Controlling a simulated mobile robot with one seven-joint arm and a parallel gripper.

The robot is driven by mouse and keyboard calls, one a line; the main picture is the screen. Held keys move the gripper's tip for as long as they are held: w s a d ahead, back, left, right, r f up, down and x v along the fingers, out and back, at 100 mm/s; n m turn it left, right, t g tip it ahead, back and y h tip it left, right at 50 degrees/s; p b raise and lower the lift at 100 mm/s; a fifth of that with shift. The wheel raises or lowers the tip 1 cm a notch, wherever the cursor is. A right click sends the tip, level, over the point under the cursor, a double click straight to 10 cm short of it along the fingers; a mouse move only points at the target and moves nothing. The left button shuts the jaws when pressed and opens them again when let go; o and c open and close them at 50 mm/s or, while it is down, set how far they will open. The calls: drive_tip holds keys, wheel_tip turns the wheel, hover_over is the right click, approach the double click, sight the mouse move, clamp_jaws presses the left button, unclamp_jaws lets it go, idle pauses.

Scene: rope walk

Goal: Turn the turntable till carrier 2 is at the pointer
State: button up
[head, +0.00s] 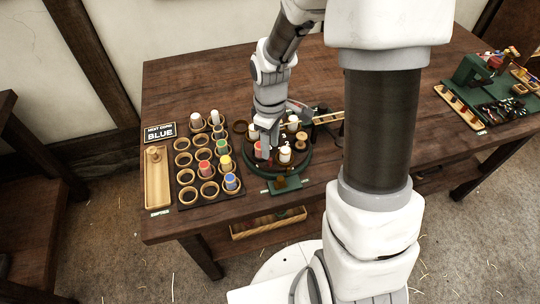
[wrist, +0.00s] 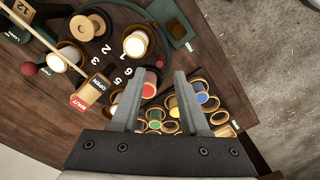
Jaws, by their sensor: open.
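The round dark turntable (head: 262,166) stands near the table's front edge, partly hidden by my arm. In the wrist view the turntable (wrist: 110,72) carries white numbers, with 2 (wrist: 95,30) toward the far side. White-topped bobbins (wrist: 137,42) and a bare wooden one (wrist: 82,27) stand around it. A red bobbin (head: 259,150) sits at its near left, close to my gripper. My gripper (wrist: 158,78) is open, its fingertips over the turntable's edge near a red part. Which carrier is at the pointer I cannot tell.
A rack (head: 181,196) of colored bobbins and empty rings stands left of the turntable. Beside it are a wooden tray (head: 152,186) and a sign (head: 160,131) reading BLUE. An OPEN/SHUT tag (wrist: 91,91) is near the turntable. A green fixture (head: 285,184) stands in front.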

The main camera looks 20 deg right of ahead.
sight(270, 159)
wheel_tip(270, 159, down, 5)
drive_tip(key=shift+r, duration=0.1)
idle(0.3)
clamp_jaws()
idle(1.3)
